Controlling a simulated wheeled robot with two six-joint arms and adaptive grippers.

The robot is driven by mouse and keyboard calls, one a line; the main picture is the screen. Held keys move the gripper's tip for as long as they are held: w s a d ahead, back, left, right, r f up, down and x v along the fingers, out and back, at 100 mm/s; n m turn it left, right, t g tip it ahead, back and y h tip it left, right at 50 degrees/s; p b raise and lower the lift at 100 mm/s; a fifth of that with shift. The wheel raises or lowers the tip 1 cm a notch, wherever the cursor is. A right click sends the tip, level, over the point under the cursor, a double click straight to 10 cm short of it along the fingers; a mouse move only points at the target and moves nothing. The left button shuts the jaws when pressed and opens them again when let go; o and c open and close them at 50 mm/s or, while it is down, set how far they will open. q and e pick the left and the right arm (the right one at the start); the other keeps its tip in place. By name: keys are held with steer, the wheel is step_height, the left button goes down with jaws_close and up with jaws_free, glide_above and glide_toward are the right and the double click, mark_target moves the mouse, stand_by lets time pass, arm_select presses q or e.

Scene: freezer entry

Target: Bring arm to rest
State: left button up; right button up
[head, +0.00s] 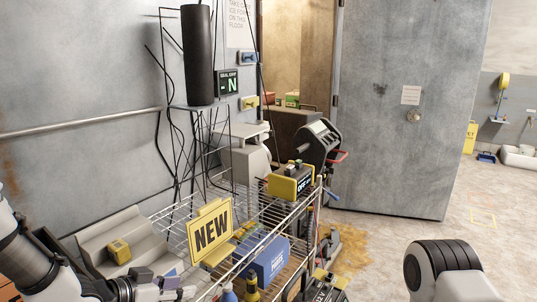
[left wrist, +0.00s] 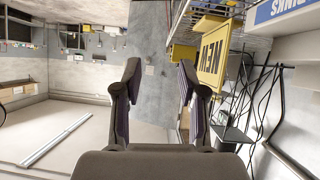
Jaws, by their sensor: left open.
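My left arm (head: 40,260) comes in at the lower left of the head view, in front of the wire rack. Its gripper is low there, partly cut off by the bottom edge. In the left wrist view my left gripper (left wrist: 160,82) is open, its two dark fingers apart with nothing between them. A link of my right arm (head: 445,270) shows at the lower right of the head view; its gripper is out of view.
The wire rack (head: 255,208) holds a yellow NEW sign (head: 210,232), a blue box (head: 265,262) and a yellow-black device (head: 290,182). The sign (left wrist: 212,50) is right of the fingers in the wrist view. A grey door (head: 405,110) stands behind; floor at right is mostly clear.

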arm_select(q)
steer(key=s+f+n+g+y, duration=0.2)
steer(key=s+f+g, duration=0.1)
steer(key=s+f, duration=0.8)
steer(key=s+f+n+g+y, duration=0.1)
steer(key=s+f+n+g, duration=0.15)
steer(key=s+f, duration=0.75)
steer(key=s+a+f+n+g+y, duration=0.2)
steer(key=s+a+f+g+y, duration=0.1)
steer(key=s+f, duration=0.6)
steer(key=shift+a+f+g+y, duration=0.3)
steer(key=shift+a+f+g, duration=0.2)
steer(key=shift+a, duration=0.55)
steer(key=shift+w, duration=0.1)
